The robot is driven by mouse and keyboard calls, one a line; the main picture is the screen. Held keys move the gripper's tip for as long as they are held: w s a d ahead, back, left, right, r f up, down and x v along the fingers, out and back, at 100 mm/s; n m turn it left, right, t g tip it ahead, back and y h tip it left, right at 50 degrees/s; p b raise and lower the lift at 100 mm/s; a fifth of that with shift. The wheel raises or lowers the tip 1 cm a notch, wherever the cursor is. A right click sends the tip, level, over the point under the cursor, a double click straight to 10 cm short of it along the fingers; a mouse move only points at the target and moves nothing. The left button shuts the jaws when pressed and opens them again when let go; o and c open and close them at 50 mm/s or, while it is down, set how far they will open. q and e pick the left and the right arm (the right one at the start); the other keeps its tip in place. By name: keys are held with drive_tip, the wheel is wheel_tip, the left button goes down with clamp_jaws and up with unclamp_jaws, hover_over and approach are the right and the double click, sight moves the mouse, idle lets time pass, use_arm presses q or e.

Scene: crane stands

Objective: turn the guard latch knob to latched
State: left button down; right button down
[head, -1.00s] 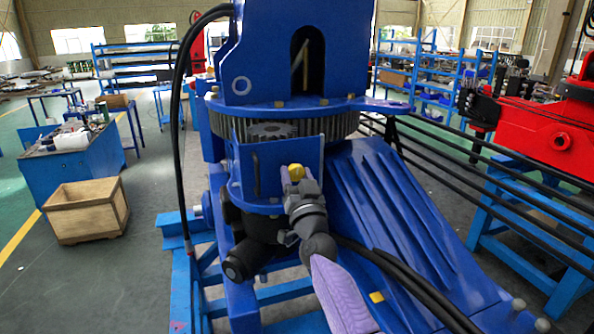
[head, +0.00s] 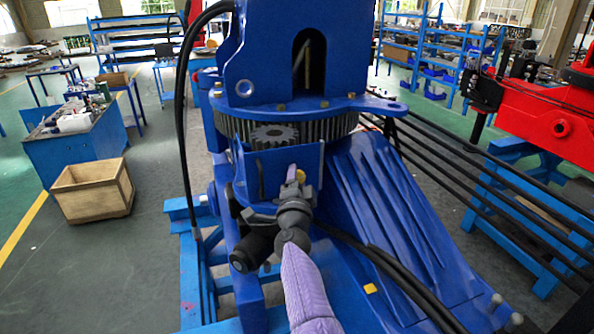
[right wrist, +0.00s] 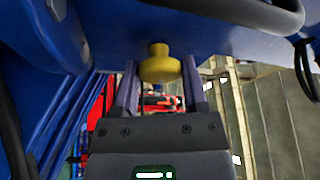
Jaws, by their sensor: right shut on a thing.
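The yellow latch knob (head: 301,175) sits on the front of the blue guard plate (head: 246,175), below the pinion gear. In the right wrist view the knob (right wrist: 160,66) shows as a yellow stem with a wider round head, between two purple fingers. My right gripper (head: 296,174) is at the guard and shut on the knob. One finger shows upright beside the knob in the head view; the gripper body (right wrist: 158,150) fills the bottom of the right wrist view. The gripper hides part of the knob in the head view. My left gripper is not in view.
The crane's toothed ring (head: 340,124) and gear (head: 274,135) are just above the guard. A black hose (head: 400,280) runs down the right over the ribbed blue base. A wooden crate (head: 92,190) stands on the floor at left, and a red machine (head: 545,115) at right.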

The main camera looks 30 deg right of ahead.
drive_tip(key=shift+r+m+g+p, duration=0.1)
drive_tip(key=shift+m+g+p, duration=0.8)
drive_tip(key=shift+m+p, duration=1.1)
drive_tip(key=shift+m, duration=0.4)
drive_tip(key=shift+c, duration=0.7)
unclamp_jaws()
